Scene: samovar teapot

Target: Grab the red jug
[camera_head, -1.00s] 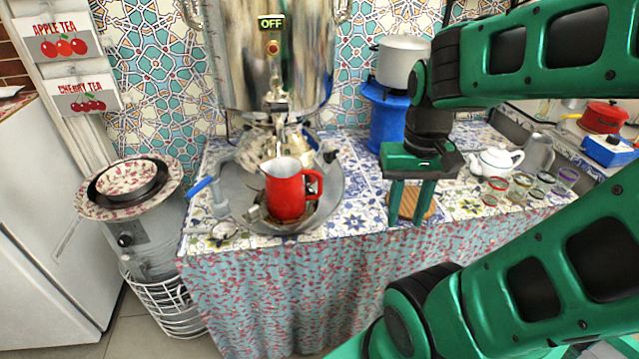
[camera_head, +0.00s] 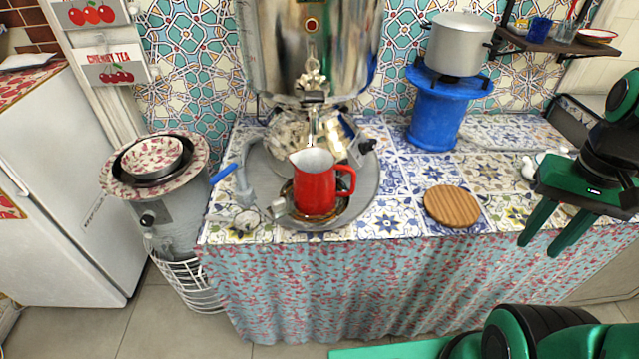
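The red jug (camera_head: 315,188) stands upright on a stand in the round metal tray (camera_head: 368,186) below the samovar (camera_head: 318,50). Its handle points right and its pale inside shows from above. My gripper (camera_head: 548,244) is at the right of the view, well away from the jug, in front of the table's edge. Its two green fingers point down and left, spread apart with nothing between them.
A round wooden board (camera_head: 451,207) lies on the tiled table between the jug and my gripper. A blue burner (camera_head: 437,110) with a metal pot (camera_head: 459,43) stands behind it. A blue-handled tap (camera_head: 223,174) is left of the jug. A white teapot (camera_head: 545,165) is partly hidden by my arm.

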